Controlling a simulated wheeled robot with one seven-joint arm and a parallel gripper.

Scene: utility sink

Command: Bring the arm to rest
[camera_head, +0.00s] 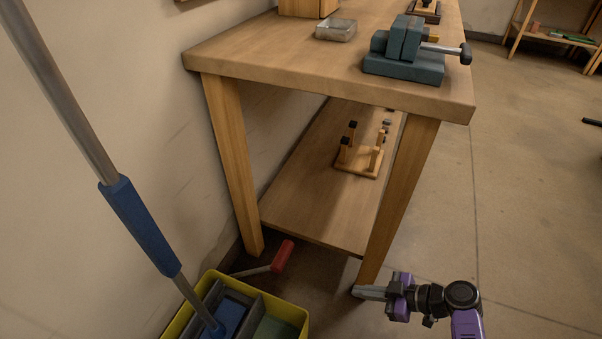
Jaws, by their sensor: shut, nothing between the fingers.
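My gripper (362,292) is at the lower right in the head view, at the end of my purple and black arm. Its grey fingers are together and point left, with nothing seen between them. It is low, in front of the foot of the bench's right front leg (400,190). I cannot tell whether the fingertips touch that leg.
A wooden bench (270,60) bears a blue-grey vise (405,65) and a metal tray (336,30). Its lower shelf holds a wooden rack (358,166).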

